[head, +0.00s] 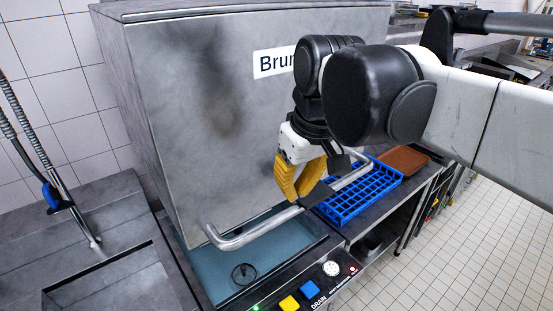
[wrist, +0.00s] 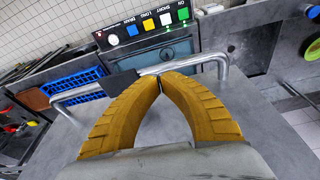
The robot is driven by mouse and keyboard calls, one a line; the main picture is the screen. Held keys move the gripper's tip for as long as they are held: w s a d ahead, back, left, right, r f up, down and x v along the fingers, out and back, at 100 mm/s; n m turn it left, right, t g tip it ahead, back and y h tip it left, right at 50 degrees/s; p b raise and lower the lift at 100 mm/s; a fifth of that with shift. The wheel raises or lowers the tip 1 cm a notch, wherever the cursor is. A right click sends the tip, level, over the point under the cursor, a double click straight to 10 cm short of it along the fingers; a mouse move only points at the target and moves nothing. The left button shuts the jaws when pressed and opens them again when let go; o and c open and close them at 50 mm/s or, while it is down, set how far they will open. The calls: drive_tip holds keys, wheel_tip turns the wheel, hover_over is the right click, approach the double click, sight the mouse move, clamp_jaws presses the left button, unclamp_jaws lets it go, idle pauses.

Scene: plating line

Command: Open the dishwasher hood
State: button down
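The dishwasher hood (head: 215,110) is a large grey metal box with a label beginning "Brun". A bent metal handle (head: 258,231) runs along its lower front; it also shows in the wrist view (wrist: 85,92). My gripper (head: 291,197) has yellow fingers and is at the handle's middle. In the wrist view the fingertips (wrist: 160,82) meet in a point, with the bar crossing just past them and no bar visible between them. Whether the tips touch the bar is unclear. A dark piece sits on the bar beside them. My arm hides part of the hood and label.
A blue rack (head: 365,192) and a brown tray (head: 402,160) are on the counter to the right. A teal basin (head: 205,268) shows below the hood. Control buttons (head: 310,289) line the front panel. A sink and a spray hose (head: 62,190) are at the left. The tiled floor at right is clear.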

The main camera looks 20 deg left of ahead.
drive_tip(key=a+r+n+p, duration=0.1)
drive_tip(key=a+r+p, duration=0.1)
drive_tip(key=a+r, duration=0.2)
drive_tip(key=p, duration=0.1)
approach(264, 222)
drive_tip(key=shift+g, duration=0.3)
drive_tip(key=x, duration=0.8)
drive_tip(key=shift+w, duration=0.35)
drive_tip(key=shift+f, duration=0.15)
